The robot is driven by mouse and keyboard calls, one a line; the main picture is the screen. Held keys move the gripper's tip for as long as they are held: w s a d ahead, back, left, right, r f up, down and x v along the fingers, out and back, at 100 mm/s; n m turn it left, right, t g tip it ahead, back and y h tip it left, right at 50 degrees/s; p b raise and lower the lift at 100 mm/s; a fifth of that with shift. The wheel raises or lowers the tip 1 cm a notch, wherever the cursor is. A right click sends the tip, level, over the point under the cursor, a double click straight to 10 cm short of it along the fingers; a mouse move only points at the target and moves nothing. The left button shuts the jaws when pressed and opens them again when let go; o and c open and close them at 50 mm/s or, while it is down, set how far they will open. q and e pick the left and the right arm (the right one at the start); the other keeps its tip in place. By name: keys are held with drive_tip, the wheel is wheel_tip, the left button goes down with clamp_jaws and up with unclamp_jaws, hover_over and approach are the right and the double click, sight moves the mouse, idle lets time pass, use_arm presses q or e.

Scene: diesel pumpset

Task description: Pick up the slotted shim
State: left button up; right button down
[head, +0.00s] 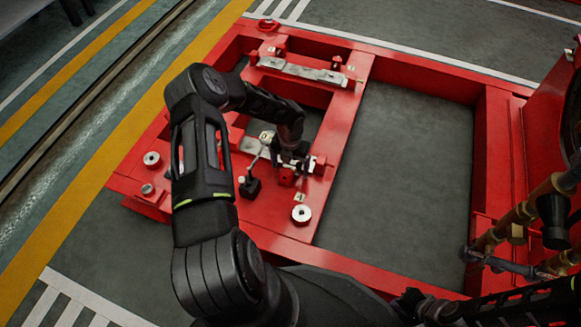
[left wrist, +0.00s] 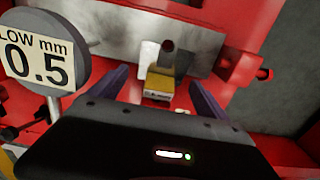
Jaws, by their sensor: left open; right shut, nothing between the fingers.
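My left gripper (head: 290,165) reaches down over the red frame and is partly hidden by its own arm in the head view. In the left wrist view its two purple fingers (left wrist: 156,77) are open and apart. Between and beyond them is a small yellow block (left wrist: 158,85) with a printed label and a dark upright post; it may be the slotted shim or its holder, I cannot tell which. Nothing is visibly gripped. A grey metal plate (left wrist: 115,35) lies behind it. My right gripper (head: 415,300) is at the bottom right, shut and away from the frame's pads.
A round sign (left wrist: 42,62) reading "LOW mm 0.5" stands on a stalk left of the fingers. The red frame (head: 340,150) carries bolts, round pads and a second metal plate (head: 300,71). Red machinery with brass pipes (head: 515,215) stands at right. The frame's large opening is empty.

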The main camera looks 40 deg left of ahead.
sight(290, 166)
use_arm(q)
drive_tip(key=c, duration=1.7)
wheel_tip(290, 166, up, 9)
drive_tip(key=p, duration=0.4)
drive_tip(key=shift+r, duration=0.55)
